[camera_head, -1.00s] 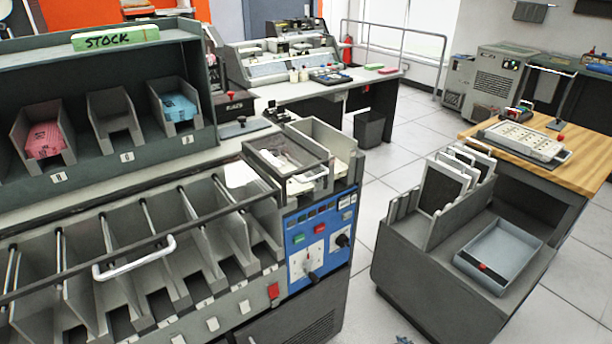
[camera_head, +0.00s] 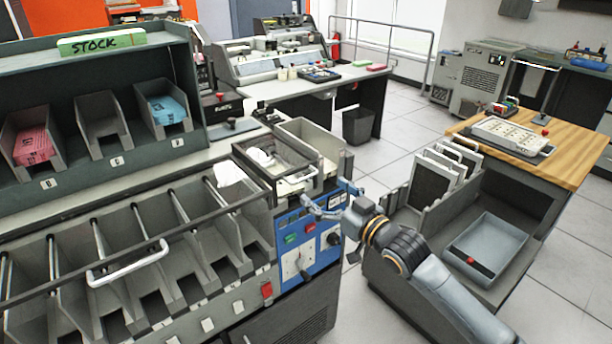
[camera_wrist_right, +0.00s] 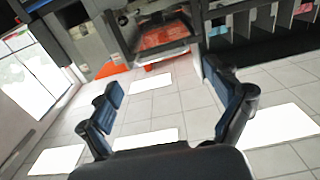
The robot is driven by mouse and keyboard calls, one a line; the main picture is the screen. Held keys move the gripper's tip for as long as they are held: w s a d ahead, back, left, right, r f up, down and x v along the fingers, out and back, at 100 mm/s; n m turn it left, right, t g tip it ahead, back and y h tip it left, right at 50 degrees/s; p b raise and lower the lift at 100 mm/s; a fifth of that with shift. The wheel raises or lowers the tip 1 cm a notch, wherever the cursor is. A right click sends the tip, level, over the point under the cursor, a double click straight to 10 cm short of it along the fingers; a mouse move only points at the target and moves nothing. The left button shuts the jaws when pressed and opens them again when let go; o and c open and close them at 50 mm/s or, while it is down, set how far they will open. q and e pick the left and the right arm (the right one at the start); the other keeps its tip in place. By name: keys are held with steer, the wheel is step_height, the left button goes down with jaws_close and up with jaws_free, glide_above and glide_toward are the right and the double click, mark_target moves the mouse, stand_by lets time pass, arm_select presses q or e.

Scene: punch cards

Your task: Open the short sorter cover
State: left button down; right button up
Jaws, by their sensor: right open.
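The short sorter cover (camera_head: 273,163) is a dark-framed see-through lid with a light handle (camera_head: 297,179) on its front edge. It lies shut over the right end of the sorter (camera_head: 225,310), above the blue control panel (camera_head: 323,250). Pale cards show through and beside it. My right gripper (camera_head: 331,198) is open and empty, in front of the panel's upper part, right of and a little below the handle. In the right wrist view my right gripper (camera_wrist_right: 163,88) has its fingers spread with floor tiles between them. My left gripper is not in view.
The long cover with its white handle (camera_head: 127,265) lies over the sorter pockets to the left. An open grey bin (camera_head: 318,150) stands just behind the short cover. A dark cart with a blue-grey tray (camera_head: 487,250) is at right. Floor is clear between cart and sorter.

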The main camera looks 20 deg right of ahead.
mark_target(306, 178)
steer(key=x, duration=0.7)
steer(key=shift+w+f+p, duration=0.1)
steer(key=shift+w+p, duration=0.1)
steer(key=shift+p, duration=0.15)
